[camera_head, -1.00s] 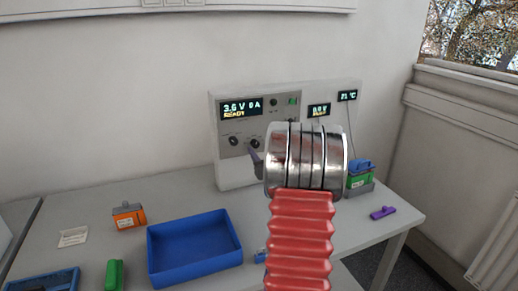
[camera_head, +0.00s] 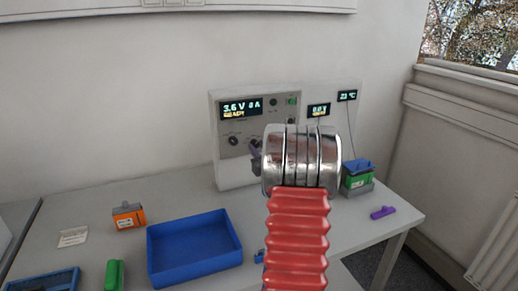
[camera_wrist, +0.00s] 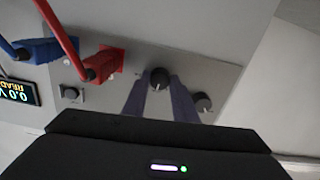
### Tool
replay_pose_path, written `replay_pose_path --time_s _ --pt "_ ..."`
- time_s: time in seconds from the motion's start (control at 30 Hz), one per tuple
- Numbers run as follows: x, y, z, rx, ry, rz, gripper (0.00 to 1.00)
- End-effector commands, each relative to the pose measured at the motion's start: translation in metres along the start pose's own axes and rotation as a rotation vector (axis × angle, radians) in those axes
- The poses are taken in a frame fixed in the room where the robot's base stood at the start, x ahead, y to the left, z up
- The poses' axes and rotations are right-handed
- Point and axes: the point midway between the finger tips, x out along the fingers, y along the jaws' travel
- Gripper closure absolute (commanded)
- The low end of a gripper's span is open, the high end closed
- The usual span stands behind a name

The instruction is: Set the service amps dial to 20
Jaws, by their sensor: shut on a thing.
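The cycler (camera_head: 228,172) is a grey box at the back of the table. Its display (camera_head: 240,108) reads 3.6 V, 0 A, with a yellow status line. In the wrist view, my gripper (camera_wrist: 161,80) has its two purple fingers shut on a round black dial (camera_wrist: 159,78) with a white pointer line. A second dial (camera_wrist: 203,102) sits free beside the fingers; it also shows in the head view (camera_head: 233,141). The dial labels are too small to read. In the head view my wrist hides part of the panel.
Red plug (camera_wrist: 104,63) and blue plug (camera_wrist: 45,50) with cables are in the panel near my gripper.

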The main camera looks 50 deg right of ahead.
Motion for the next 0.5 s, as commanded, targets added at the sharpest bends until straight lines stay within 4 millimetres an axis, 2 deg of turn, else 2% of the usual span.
replay_pose_path --time_s 0.13,0.5 --pt "-0.0002 0.0012 0.0 0.001 0.0 0.002 0.97" --pt "0.0 0.0018 -0.0002 -0.091 0.0 0.003 0.97"
